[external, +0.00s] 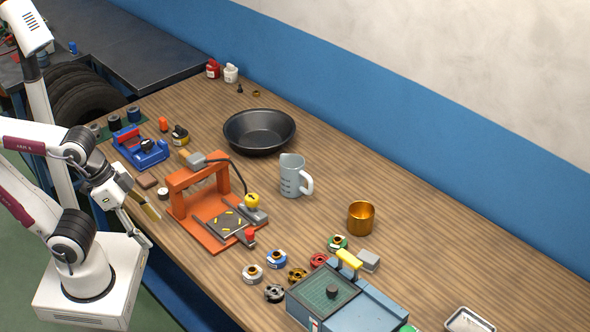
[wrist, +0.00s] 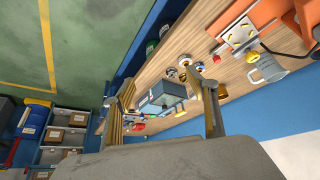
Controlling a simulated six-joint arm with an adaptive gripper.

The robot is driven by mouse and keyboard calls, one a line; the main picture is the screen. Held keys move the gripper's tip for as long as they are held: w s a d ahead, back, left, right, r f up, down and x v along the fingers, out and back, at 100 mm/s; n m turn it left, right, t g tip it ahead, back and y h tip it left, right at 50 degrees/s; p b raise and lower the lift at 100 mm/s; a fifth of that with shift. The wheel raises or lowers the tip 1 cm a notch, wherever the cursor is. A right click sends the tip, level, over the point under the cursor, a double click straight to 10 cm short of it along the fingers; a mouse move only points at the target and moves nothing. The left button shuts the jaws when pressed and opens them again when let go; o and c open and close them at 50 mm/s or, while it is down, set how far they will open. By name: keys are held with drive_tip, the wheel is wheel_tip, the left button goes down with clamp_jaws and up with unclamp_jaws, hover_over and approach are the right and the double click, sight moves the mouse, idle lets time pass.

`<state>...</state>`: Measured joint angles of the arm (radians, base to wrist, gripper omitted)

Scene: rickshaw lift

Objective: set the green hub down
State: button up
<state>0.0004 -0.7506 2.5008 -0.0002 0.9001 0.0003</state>
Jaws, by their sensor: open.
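The green hub (external: 337,243) sits on the wooden bench, at the back of a group of hubs behind the blue-grey box. My gripper (external: 147,208) is far to its left, at the bench's front edge by the orange press. In the wrist view my gripper (wrist: 165,108) has its two fingers spread wide, with nothing held between them. I cannot pick out the green hub for certain in the wrist view, where the hubs are small.
White (external: 252,274), blue, black, gold and red hubs stand close to the green one. The blue-grey box (external: 360,305) is in front, with a grey block beside it. An orange press (external: 205,215), jug (external: 291,177), copper cup (external: 361,218) and black pan (external: 259,133) stand on the bench.

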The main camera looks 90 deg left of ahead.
drive_tip(key=shift+w, duration=0.1)
drive_tip(key=t, duration=0.8)
hover_over(337, 244)
drive_tip(key=s+a, duration=0.1)
drive_tip(key=s, duration=0.3)
wheel_tip(337, 244, down, 15)
drive_tip(key=shift+a+f, duration=0.1)
drive_tip(key=shift+a, duration=0.05)
drive_tip(key=shift+f, duration=0.1)
drive_tip(key=shift+f, duration=1.65)
drive_tip(key=shift+f, duration=0.15)
